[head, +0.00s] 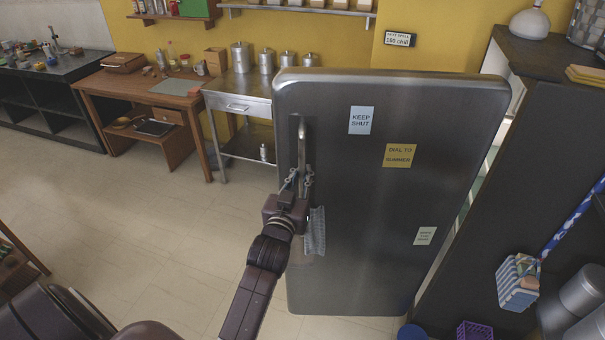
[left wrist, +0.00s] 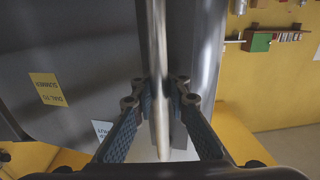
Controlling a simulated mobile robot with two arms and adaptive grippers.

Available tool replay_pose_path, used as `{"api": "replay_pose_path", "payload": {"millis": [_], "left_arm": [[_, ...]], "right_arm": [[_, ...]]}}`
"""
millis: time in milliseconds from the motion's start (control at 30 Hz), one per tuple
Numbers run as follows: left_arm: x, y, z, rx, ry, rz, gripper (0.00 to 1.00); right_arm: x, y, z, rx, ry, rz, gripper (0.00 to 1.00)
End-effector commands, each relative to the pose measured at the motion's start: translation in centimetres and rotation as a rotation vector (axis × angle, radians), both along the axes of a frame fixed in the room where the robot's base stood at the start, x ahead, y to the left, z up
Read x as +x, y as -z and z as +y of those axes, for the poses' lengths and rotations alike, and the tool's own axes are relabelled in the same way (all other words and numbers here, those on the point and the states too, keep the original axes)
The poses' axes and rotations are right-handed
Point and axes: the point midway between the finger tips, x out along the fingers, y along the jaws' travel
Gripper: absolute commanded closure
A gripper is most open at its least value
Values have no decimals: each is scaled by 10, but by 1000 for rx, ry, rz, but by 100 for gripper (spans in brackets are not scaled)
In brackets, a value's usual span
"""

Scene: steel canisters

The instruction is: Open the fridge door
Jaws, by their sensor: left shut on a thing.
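The fridge door (head: 390,220) is a tall grey steel panel with rounded corners and several paper notes. Its upright bar handle (head: 302,135) is near the left edge. A pale strip shows past the door's right edge; how far the door stands open is hard to tell. My left gripper (head: 299,180) is shut on the lower part of the handle. In the left wrist view the fingers (left wrist: 160,90) sit on both sides of the handle bar (left wrist: 159,60), with the door (left wrist: 80,75) behind. My right gripper is out of view.
A steel table (head: 240,101) with canisters and a wooden desk (head: 150,90) stand at the back left. A dark cabinet (head: 530,150) stands close on the right, with a striped container (head: 518,284) near it. The floor (head: 130,220) left of the door is clear.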

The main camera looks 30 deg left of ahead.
Motion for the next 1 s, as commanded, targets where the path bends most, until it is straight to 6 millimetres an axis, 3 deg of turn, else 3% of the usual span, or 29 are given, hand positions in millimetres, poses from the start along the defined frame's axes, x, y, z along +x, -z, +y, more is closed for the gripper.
{"api": "replay_pose_path", "payload": {"millis": [300,333,400,700,833,1000], "left_arm": [[-1,-2,2,3,-4,-3,100],[-1,-2,2,3,-4,-3,89],[-1,-1,2,3,-4,-2,81],[-1,0,1,1,-2,-1,80],[-11,1,-2,1,-2,0,80],[-37,1,-8,1,-3,1,80]], "right_arm": [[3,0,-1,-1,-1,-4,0],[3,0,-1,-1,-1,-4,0],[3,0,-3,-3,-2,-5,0],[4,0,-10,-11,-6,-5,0],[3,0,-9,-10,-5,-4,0],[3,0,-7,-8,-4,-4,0]]}}
